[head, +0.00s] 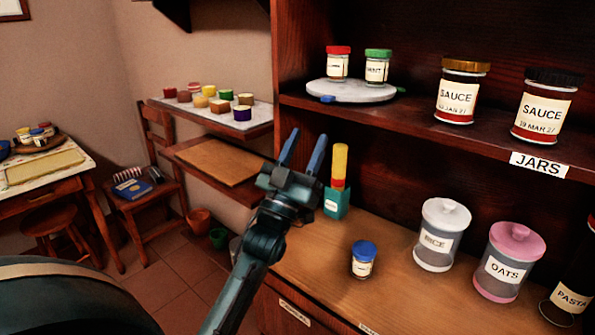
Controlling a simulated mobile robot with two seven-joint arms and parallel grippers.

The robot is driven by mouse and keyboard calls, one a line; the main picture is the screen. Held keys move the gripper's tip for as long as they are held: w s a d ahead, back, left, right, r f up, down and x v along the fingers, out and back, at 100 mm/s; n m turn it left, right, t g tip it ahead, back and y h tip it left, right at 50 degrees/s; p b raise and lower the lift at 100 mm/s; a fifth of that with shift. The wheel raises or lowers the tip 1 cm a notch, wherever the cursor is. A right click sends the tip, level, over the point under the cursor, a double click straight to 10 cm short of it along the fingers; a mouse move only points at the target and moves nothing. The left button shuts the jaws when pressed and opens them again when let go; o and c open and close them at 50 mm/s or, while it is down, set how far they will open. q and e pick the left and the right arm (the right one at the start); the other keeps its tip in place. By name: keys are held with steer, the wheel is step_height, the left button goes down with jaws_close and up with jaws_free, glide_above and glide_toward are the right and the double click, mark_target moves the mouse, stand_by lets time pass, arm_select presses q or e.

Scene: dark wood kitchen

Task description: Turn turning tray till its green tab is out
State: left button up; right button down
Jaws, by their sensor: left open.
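The turning tray (350,93) is a pale round disc on the upper shelf, near its left end. A blue tab (327,99) sticks out at its front left. A red-lidded jar (338,65) and a green-lidded jar (377,68) stand upright on the tray. My left gripper (308,136) is open and empty, fingers pointing up, below and left of the tray in the picture, not touching it. My right gripper is out of view.
Two sauce jars (457,92) stand right of the tray on the same shelf (411,118). A teal bottle with a yellow top (337,198) stands close right of my gripper. A blue-lidded jar (363,260) and canisters (440,235) stand on the counter below.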

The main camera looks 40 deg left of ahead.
arm_select(q)
steer(key=shift+b+v, duration=0.35)
steer(key=shift+v, duration=1.95)
steer(key=shift+c, duration=0.3)
